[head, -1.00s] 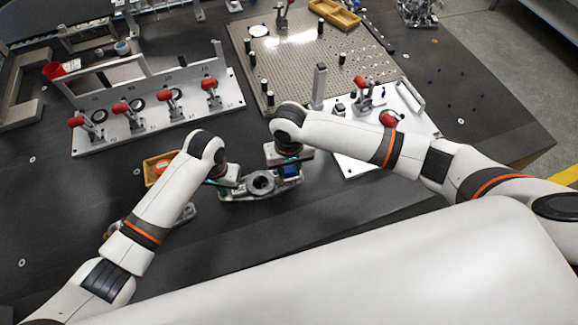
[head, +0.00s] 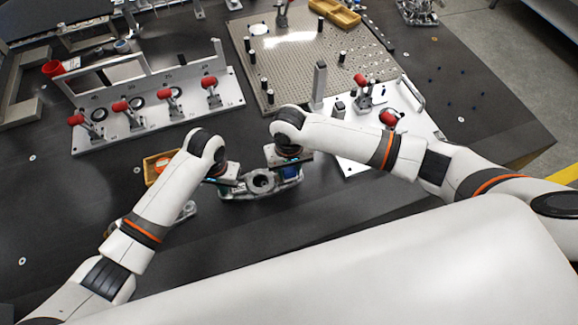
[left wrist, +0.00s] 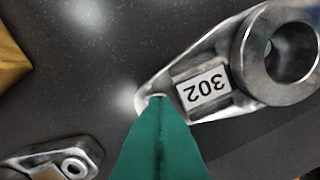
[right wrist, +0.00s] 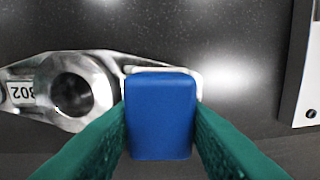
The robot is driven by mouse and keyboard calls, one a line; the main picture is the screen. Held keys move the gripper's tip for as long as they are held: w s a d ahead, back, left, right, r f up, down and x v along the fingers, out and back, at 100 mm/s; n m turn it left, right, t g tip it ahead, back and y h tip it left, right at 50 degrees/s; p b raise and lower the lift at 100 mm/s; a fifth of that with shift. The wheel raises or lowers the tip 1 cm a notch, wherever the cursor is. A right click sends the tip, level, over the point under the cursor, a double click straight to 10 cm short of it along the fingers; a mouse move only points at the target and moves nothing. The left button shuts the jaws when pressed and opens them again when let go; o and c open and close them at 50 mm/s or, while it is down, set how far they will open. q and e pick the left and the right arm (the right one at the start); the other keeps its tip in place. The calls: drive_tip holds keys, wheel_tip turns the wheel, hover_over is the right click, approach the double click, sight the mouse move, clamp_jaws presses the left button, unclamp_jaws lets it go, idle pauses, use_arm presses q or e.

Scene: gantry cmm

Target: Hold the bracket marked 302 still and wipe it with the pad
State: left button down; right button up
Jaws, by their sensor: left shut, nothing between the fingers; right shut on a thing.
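The metal bracket marked 302 (head: 262,184) lies on the dark table between my two grippers. Its 302 label (left wrist: 204,88) and round bore show in the left wrist view; the bracket also shows in the right wrist view (right wrist: 100,70). My left gripper (left wrist: 158,105) is shut and empty, its tips at the bracket's narrow end beside the label; whether they press on it I cannot tell. My right gripper (right wrist: 160,125) is shut on the blue pad (right wrist: 160,115), which covers part of the bracket's other end. The pad also shows in the head view (head: 290,172).
Another metal part (left wrist: 60,160) lies near my left gripper, beside a yellow bin (head: 153,166). A fixture plate with red-handled clamps (head: 150,132) stands behind at left. A white plate with clamps (head: 352,158) lies right, and a perforated plate (head: 330,62) behind.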

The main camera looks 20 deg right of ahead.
drive_tip(key=shift+f, duration=0.95)
idle(0.9)
drive_tip(key=shift+s, duration=0.55)
drive_tip(key=shift+s, duration=0.45)
drive_tip(key=shift+w, duration=0.15)
drive_tip(key=shift+w, duration=0.85)
drive_tip(key=shift+w, duration=0.1)
